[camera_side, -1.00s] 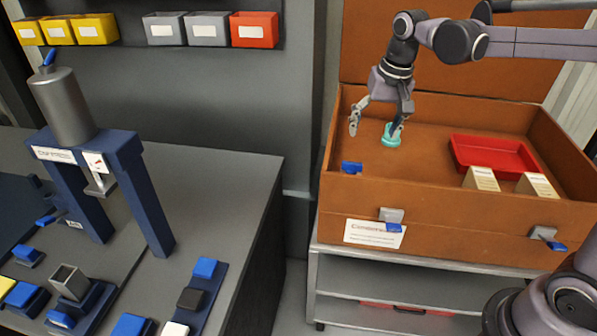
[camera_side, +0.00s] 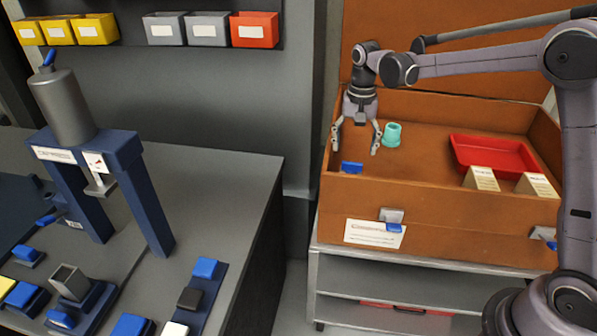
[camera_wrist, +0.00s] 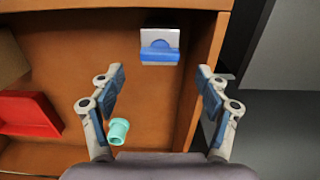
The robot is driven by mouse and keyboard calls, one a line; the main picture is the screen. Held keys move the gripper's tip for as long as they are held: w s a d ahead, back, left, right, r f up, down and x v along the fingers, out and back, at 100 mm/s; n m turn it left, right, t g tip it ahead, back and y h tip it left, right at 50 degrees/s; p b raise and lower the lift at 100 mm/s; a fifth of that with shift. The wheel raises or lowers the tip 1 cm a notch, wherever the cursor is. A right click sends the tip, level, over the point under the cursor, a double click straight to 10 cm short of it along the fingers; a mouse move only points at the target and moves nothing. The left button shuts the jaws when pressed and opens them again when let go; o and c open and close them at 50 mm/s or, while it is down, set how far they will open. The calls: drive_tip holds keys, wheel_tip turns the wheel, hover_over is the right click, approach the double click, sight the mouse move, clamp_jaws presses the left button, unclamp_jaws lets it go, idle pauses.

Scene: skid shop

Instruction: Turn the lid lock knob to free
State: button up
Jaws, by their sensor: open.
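A blue knob (camera_side: 351,167) sits at the near left of the brown crate's inside. In the wrist view this blue knob (camera_wrist: 160,52) is a bar set crosswise on a pale plate, just ahead of my fingers. I take it for the lid lock knob, though its marking cannot be read. My gripper (camera_side: 355,150) points down over that corner, with its fingers apart and nothing between them. In the wrist view my gripper (camera_wrist: 161,88) straddles the line to the knob, and the fingers do not appear to touch it.
A red tray (camera_side: 495,155) and two cream blocks (camera_side: 481,179) are further right. Blue-tabbed latches (camera_side: 391,216) are on the front wall. The raised lid stands behind.

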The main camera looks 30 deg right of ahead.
sight(352, 163)
drive_tip(key=shift+f, duration=2.55)
drive_tip(key=c, duration=1.2)
